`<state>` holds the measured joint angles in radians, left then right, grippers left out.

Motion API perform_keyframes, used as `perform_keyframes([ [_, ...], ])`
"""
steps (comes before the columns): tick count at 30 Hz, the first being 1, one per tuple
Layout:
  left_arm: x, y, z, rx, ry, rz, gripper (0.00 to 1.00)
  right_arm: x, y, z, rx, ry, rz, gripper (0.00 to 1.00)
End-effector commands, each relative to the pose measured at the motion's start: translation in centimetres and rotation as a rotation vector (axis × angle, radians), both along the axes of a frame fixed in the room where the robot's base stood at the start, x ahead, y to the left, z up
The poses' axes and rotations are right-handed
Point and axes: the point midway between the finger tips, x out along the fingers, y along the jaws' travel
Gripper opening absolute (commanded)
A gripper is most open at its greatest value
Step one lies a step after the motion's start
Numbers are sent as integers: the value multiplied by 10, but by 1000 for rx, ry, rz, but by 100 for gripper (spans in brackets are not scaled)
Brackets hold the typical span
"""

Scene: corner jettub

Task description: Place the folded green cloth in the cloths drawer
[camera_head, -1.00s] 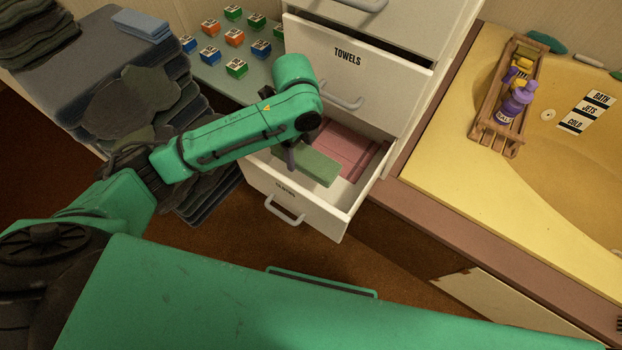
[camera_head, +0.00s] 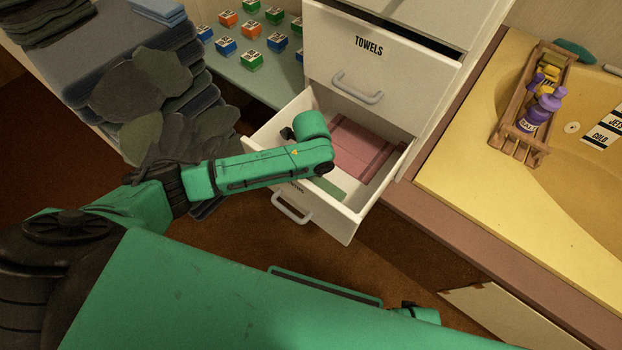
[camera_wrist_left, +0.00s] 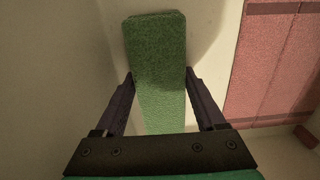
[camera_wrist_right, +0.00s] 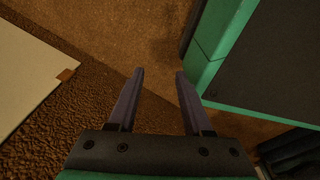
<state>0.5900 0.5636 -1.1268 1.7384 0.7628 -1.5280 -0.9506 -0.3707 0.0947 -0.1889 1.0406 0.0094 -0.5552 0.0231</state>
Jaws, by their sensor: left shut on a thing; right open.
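The open drawer (camera_head: 345,228) stands low in the cabinet, its front label mostly hidden by my left arm. The folded green cloth (camera_wrist_left: 157,70) is a narrow block between the fingers of my left gripper (camera_wrist_left: 160,80), which is shut on it. In the head view a strip of the cloth (camera_head: 330,188) shows inside the drawer below my forearm; my left gripper is hidden there. The cloth lies over the pale drawer floor; I cannot tell if it touches it. My right gripper (camera_wrist_right: 160,78) is open and empty above the brown floor.
A folded pink cloth (camera_head: 362,148) lies in the drawer, right of the green one with bare floor between. The towels drawer (camera_head: 375,75) is above. Dark cloth stacks (camera_head: 150,80) stand left; several small boxes (camera_head: 252,62) behind. The yellow tub (camera_head: 460,160) is right.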

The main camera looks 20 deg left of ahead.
Motion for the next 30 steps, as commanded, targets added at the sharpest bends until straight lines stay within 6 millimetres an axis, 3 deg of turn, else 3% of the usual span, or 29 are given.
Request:
perform_keyframes([
  [1, 0, 0, -2, 0, 1, 0, 11, 0, 0, 0, 0, 0, 0, 50],
  [2, 0, 0, -2, 0, 1, 0, 76, 0, 0, 0, 0, 0, 0, 50],
  [3, 0, 0, -2, 0, 0, 0, 91, 0, 0, 0, 0, 0, 0, 50],
  [4, 0, 0, -2, 0, 1, 0, 100, 0, 0, 0, 0, 0, 0, 50],
  [14, 0, 0, 4, 0, 0, 0, 100, 1, 0, 2, 1, -3, 0, 50],
  [30, 0, -1, 103, -1, -1, 1, 100, -56, -11, -6, -7, 11, 26, 50],
])
